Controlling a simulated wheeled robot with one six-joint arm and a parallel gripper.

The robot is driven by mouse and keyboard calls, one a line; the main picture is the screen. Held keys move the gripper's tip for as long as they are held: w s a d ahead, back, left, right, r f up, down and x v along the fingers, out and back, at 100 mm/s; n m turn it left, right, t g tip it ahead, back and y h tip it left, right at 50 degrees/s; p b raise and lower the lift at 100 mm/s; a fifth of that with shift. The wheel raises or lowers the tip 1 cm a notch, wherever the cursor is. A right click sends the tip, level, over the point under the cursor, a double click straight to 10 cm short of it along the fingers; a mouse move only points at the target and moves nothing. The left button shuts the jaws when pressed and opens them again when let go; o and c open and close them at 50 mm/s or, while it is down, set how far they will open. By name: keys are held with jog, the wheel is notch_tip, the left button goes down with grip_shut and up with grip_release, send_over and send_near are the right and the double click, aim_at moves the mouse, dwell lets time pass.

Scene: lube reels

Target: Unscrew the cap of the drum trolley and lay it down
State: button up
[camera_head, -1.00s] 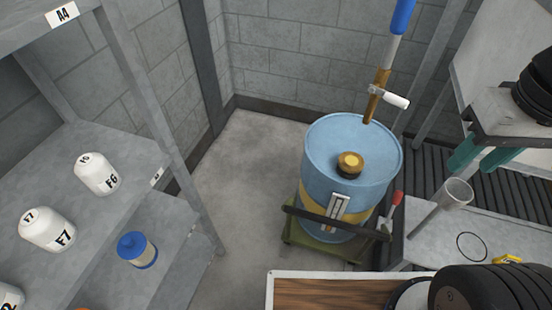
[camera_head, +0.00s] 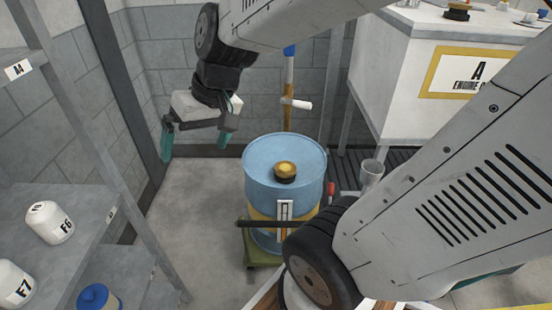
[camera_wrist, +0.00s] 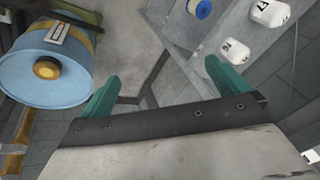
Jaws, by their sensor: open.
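The blue drum (camera_head: 285,185) stands upright on the green trolley (camera_head: 262,250). Its brass and dark cap (camera_head: 285,171) sits on the middle of the drum top. In the wrist view, the drum (camera_wrist: 40,85) and its cap (camera_wrist: 47,67) are at the upper left, outside the jaws. My gripper (camera_head: 194,146) is open, with teal fingers and nothing between them. It hangs left of the drum and above it, apart from it. In the wrist view, my gripper's fingertips (camera_wrist: 158,72) are wide apart.
A shelf with white bottles (camera_head: 50,222) and a blue-lidded container (camera_head: 98,297) stands at left. A white cabinet (camera_head: 450,75) is at right, a clear cup (camera_head: 371,172) beside the drum. Bare floor lies left of the drum.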

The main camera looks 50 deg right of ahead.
jog(key=w+d+f+m+t, duration=0.25)
jog(key=w+d+f, duration=0.2)
jog(key=w, duration=0.45)
jog(key=m+g+h, duration=0.5)
jog(key=m+h, duration=0.2)
jog(key=m, duration=0.3)
send_over(286, 168)
jog(key=a, duration=0.3)
jog(key=shift+t, duration=0.25)
jog(key=f, duration=2.3)
jog(key=shift+s+a+f, duration=0.2)
jog(key=shift+s+f, duration=0.1)
jog(key=shift+s, duration=0.05)
jog(key=shift+x, duration=3.9)
jog(key=shift+r, duration=0.1)
jog(key=c, duration=1.1)
jog(key=shift+o, duration=0.2)
jog(key=shift+s+d+n+t+y, duration=0.15)
jog(key=shift+n+t, duration=0.25)
jog(key=shift+n, duration=0.85)
jog(key=shift+s+n+t+y, duration=0.1)
jog(key=shift+n+t+y, duration=0.25)
jog(key=shift+n, duration=0.85)
